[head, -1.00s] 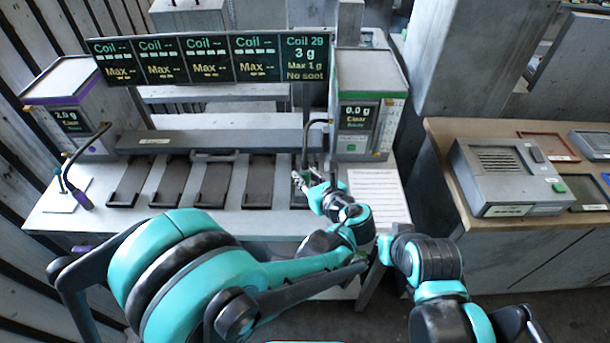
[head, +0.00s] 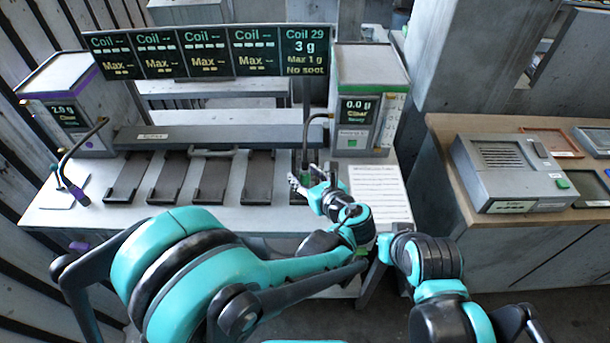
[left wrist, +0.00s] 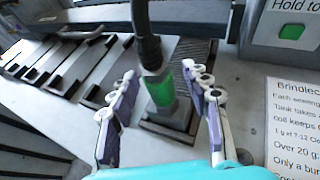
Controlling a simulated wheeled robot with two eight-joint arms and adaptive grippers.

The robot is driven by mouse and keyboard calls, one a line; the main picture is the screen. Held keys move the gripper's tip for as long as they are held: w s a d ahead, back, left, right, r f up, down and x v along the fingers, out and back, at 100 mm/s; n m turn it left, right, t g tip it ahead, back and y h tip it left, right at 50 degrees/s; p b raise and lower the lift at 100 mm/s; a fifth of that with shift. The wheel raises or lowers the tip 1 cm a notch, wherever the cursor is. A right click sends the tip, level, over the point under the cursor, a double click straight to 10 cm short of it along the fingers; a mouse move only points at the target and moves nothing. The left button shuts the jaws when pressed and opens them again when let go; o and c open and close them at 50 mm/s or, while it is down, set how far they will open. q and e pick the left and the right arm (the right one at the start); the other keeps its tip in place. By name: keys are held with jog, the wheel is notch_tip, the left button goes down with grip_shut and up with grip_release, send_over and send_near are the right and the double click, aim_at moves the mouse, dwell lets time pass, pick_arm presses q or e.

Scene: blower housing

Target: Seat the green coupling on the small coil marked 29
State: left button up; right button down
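The green coupling (left wrist: 161,88) hangs at the end of a black hose; it also shows in the head view (head: 306,173). In the left wrist view it stands over a small dark grey block (left wrist: 172,122), apparently the small coil, and its lower end meets or nearly meets the block's top. I cannot tell whether it is fully seated, and no 29 is readable on the block. My left gripper (left wrist: 160,112) is open, its purple-grey fingers on either side of the coupling with visible gaps. It also shows at the rightmost bay in the head view (head: 313,184). My right gripper is not in view.
A purple-topped unit (head: 66,105) and empty bays (head: 212,181) lie left. A side bench (head: 445,150) holds a grey box.

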pick_arm(q)
notch_tip(320, 180, up, 10)
dwell(0.6)
jog(key=shift+a, duration=0.1)
jog(key=s+a+f+n+g+h, duration=0.2)
jog(key=s+a+n, duration=0.6)
jog(key=n, duration=0.7)
jog(key=s+a+f+n+g+h, duration=0.3)
jog(key=s+a+f+n, duration=0.4)
jog(key=n, duration=0.8)
jog(key=s+a+h, duration=0.1)
jog(key=s+a, duration=0.1)
jog(key=s, duration=0.2)
jog(key=shift+a+n, duration=0.3)
